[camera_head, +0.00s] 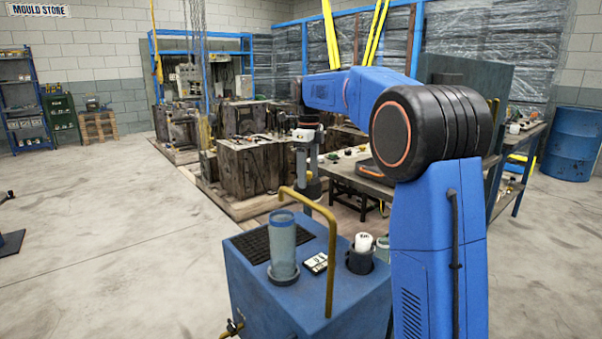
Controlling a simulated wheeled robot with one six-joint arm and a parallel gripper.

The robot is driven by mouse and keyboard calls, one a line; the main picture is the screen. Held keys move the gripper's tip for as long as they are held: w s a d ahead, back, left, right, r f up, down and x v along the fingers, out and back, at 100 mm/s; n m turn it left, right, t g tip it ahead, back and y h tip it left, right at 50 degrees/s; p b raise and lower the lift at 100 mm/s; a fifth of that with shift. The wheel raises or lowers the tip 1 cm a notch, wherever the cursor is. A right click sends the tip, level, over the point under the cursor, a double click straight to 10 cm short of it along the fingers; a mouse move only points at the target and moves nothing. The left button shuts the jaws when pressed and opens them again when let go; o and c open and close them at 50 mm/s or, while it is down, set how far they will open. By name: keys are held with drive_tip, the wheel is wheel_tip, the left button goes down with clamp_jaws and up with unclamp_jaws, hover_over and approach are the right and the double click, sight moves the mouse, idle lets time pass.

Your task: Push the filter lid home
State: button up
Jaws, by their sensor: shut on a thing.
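My gripper (308,172) points down beyond the far edge of the blue cabinet, behind the brass-coloured pipe. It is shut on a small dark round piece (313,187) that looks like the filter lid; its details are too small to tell. A grey upright part (307,206) shows just below it, and I cannot tell whether they touch. On the blue cabinet (300,305), a clear cylinder (283,243) stands upright in a dark base. To its right, a white piece (363,242) stands up out of a dark cup (360,262).
The bent brass-coloured pipe (331,262) arches over the cabinet top. A dark grille (262,244) and a small white-and-black label plate (316,263) lie there too. A workbench (372,187) with small parts stands behind. The floor to the left (110,230) is largely clear.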

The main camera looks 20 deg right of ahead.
drive_tip(key=shift+s+d+n, duration=1.7)
drive_tip(key=shift+s+d, duration=4.95)
drive_tip(key=shift+s, duration=0.3)
wheel_tip(320, 180, down, 7)
drive_tip(key=shift+f, duration=2)
drive_tip(key=shift+f, duration=0.25)
